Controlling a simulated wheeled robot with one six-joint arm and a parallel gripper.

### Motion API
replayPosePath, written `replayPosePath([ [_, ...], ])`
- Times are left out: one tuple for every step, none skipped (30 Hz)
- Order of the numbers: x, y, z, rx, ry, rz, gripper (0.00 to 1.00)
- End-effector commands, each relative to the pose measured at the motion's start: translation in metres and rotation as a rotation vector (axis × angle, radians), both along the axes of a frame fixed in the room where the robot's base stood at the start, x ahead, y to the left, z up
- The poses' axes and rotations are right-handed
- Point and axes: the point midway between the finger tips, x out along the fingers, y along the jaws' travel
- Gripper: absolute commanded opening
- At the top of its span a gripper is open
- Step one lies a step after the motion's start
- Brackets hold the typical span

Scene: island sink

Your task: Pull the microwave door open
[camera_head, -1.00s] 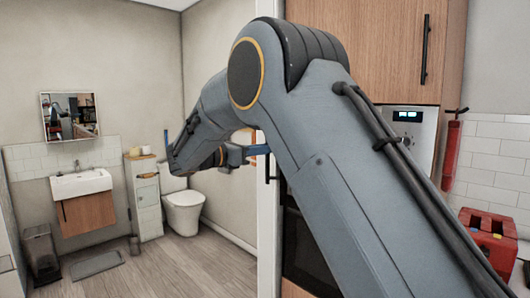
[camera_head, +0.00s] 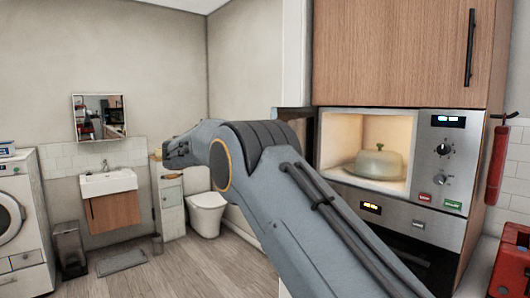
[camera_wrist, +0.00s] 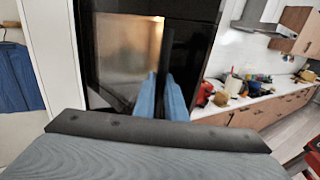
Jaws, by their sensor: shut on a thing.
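The microwave (camera_head: 446,150) is built into a wooden cabinet at the right of the head view. Its lit cavity is exposed, with a pale domed cover (camera_head: 378,162) inside. The door (camera_head: 294,116) stands swung out at the left of the cavity, mostly hidden behind my arm. In the wrist view the dark door with its glass window (camera_wrist: 122,50) fills the middle. My gripper (camera_wrist: 161,92) has its blue fingers shut on the dark upright door handle (camera_wrist: 167,50). The gripper is hidden by my arm in the head view.
A cabinet door with a black handle (camera_head: 470,47) is above the microwave. A red fire extinguisher (camera_head: 497,160) hangs at its right. A toilet (camera_head: 207,212) and sink (camera_head: 109,182) stand at the back left.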

Motion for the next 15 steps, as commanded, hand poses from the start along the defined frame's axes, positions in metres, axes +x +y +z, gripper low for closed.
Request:
replayPosePath([
  [0.0021,-0.0025,0.0022,-0.001,-0.004,0.001,0.0],
  [0.002,-0.0022,0.0023,-0.001,-0.004,0.001,0.0],
  [0.002,-0.002,0.0024,-0.001,-0.005,0.002,0.0],
  [0.0019,-0.0019,0.0024,-0.001,-0.005,0.002,0.0],
  [0.0019,-0.0018,0.0025,-0.001,-0.005,0.003,0.0],
  [0.0019,-0.0016,0.0025,-0.001,-0.005,0.003,0.0],
  [0.0019,-0.0015,0.0026,-0.001,-0.005,0.003,0.0],
  [0.0018,-0.0014,0.0026,-0.001,-0.005,0.004,0.0],
  [0.0018,-0.0013,0.0027,-0.001,-0.005,0.004,0.0],
  [0.0018,-0.0012,0.0027,-0.001,-0.005,0.004,0.14],
  [0.0017,-0.0012,0.0027,-0.001,-0.005,0.004,0.18],
  [0.0015,-0.0007,0.0025,0.0,-0.005,0.004,0.18],
  [0.0013,-0.0001,0.0023,0.0,-0.004,0.004,0.18],
  [0.001,0.0005,0.0022,0.0,-0.004,0.005,0.18],
  [0.0007,0.0015,0.0019,0.0,-0.003,0.006,0.18],
])
